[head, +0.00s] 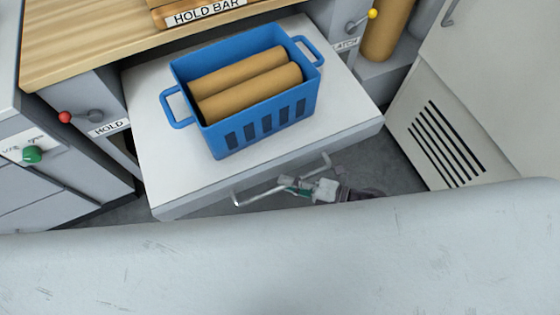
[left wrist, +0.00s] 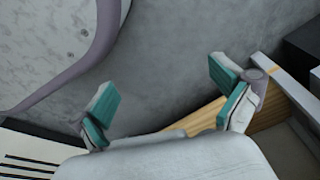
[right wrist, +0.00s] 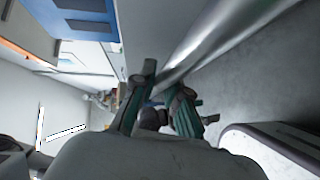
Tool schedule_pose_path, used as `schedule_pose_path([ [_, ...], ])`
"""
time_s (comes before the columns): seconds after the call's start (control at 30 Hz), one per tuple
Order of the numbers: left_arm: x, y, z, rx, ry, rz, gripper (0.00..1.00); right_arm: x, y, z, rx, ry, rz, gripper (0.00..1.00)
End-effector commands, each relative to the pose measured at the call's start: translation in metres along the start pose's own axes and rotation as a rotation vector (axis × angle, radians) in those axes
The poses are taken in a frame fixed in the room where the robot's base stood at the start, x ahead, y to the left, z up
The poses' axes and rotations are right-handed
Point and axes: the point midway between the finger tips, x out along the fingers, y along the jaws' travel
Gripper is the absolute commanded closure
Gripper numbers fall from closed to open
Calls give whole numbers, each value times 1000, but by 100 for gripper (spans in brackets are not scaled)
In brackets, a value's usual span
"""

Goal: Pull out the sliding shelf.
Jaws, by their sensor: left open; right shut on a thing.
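The sliding shelf (head: 165,165) is a white board that stands out from under the wooden worktop. A silver bar handle (head: 258,194) runs along its front edge. My right gripper (head: 297,185) is shut on this handle, near its middle. In the right wrist view the fingers (right wrist: 156,106) close around the silver bar (right wrist: 225,38), which runs off to the upper right. A blue basket (head: 264,127) with two brown rolls (head: 240,75) stands on the shelf. My left gripper (left wrist: 165,98) is open and empty above the grey floor, and the head view does not show it.
A red-knobbed lever (head: 66,117) beside a HOLD label is left of the shelf. A yellow-knobbed lever (head: 371,15) is at the right. A green knob (head: 32,154) is at far left. A vented white cabinet (head: 443,140) stands right, with bare floor (head: 385,170) between.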

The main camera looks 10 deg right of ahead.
Motion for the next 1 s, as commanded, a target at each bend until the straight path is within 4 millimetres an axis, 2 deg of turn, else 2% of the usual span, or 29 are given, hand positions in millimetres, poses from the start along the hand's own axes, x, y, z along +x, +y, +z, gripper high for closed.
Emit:
schedule_pose_path([
  [0.1, 6, 1, 8, 1, -7, 1, 0, -15, -4, -14, 2, -1, -4, 100],
  [0.3, 13, 1, 17, 3, -11, 2, 0, -29, -8, -28, 0, -1, -3, 100],
  [0.8, 15, 1, 20, 4, -13, 1, 0, -33, -10, -32, -1, -2, -1, 100],
  [0.83, 15, 1, 20, 4, -13, 1, 0, -33, -10, -32, -1, -2, -1, 85],
  [0.97, 15, 1, 20, 4, -13, 1, 0, -33, -10, -32, -1, -2, -1, 64],
  [1.0, 15, 1, 20, 4, -13, 1, 0, -33, -10, -32, -1, -2, 0, 61],
])
